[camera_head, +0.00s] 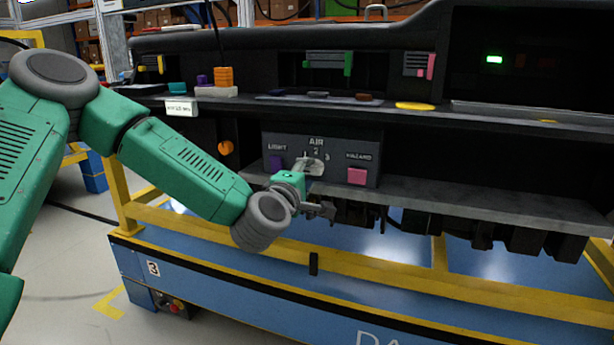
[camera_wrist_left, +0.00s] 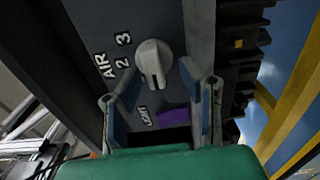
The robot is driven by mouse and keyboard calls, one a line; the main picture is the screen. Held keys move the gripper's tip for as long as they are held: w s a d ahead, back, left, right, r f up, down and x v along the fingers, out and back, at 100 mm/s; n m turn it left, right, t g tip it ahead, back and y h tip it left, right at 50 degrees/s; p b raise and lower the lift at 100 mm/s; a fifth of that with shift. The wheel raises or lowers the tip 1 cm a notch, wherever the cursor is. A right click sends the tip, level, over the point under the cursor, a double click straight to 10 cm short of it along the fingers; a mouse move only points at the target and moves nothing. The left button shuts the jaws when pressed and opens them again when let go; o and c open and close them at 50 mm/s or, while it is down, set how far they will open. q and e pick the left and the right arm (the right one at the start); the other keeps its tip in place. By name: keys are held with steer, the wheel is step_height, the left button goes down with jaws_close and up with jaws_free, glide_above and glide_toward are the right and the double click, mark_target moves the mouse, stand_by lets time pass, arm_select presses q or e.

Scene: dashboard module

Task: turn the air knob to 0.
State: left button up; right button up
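The air knob (camera_head: 313,166) is a light grey dial on the dark panel under the word AIR. In the left wrist view the knob (camera_wrist_left: 154,60) has a raised ridge with a dark mark at its lower end, pointing down in that picture. The numbers 2 and 3 show beside it; no 0 is readable. My left gripper (camera_head: 317,187) is in front of the panel at the knob. In the left wrist view its fingers (camera_wrist_left: 161,82) are open, one on each side and just short of the knob, with nothing visibly held. My right gripper is not in view.
The purple LIGHT switch (camera_wrist_left: 174,116) lies between my fingers, beyond them on the panel. A pink HAZARD button (camera_head: 356,176) is to the right. A shelf edge (camera_head: 450,200) runs rightward beside the panel. A yellow frame (camera_head: 350,262) runs below.

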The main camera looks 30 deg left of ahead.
arm_select(q)
steer(key=v, duration=0.7)
steer(key=shift+a+f, duration=0.15)
steer(key=shift+s, duration=0.1)
